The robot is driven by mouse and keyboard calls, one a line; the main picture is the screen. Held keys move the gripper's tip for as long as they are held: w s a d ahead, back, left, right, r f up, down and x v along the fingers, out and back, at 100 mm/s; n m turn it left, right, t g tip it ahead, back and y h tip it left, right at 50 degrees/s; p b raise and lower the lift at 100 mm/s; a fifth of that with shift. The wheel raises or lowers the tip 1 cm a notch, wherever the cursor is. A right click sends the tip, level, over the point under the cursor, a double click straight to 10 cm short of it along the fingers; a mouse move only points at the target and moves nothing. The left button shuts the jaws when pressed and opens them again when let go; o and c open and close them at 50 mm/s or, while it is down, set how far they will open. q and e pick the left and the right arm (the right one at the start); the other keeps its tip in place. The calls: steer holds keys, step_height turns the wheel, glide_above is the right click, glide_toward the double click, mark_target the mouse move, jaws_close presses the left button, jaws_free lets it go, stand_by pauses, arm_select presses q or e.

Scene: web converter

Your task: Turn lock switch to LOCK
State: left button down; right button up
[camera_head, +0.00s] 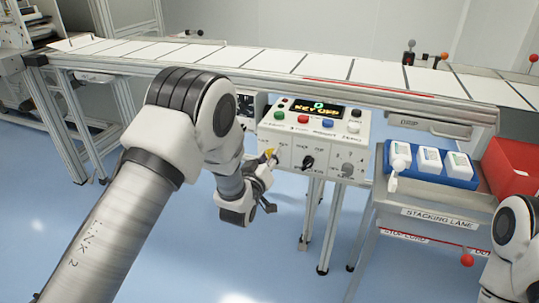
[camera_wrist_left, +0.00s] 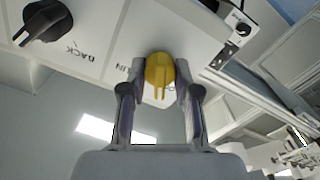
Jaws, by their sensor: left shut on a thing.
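The lock switch, a yellow rotary knob (camera_wrist_left: 160,72), sits on the pale front of the control box (camera_head: 330,130). In the head view a small yellow part of it (camera_head: 270,153) shows at the box's lower left. My left gripper (camera_head: 267,166) is at this knob. In the left wrist view its two fingers (camera_wrist_left: 158,88) stand on both sides of the knob and are shut on it. Lettering beside the knob is partly hidden, so its setting cannot be read. My right gripper is out of view.
A black knob (camera_head: 308,161) sits beside the yellow one, with a grey knob (camera_head: 347,169) further right. Coloured buttons and a lit display (camera_head: 318,110) are above. A blue tray (camera_head: 429,178) with white bottles and a red bin (camera_head: 510,165) stand right. A conveyor (camera_head: 270,62) runs behind.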

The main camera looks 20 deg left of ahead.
arm_select(q)
steer(key=n, duration=0.3)
steer(key=shift+p, duration=0.35)
steer(key=shift+n, duration=0.4)
steer(key=c, duration=0.9)
jaws_free()
steer(key=shift+o, duration=0.2)
steer(key=s, duration=1.2)
steer(key=shift+a, duration=0.25)
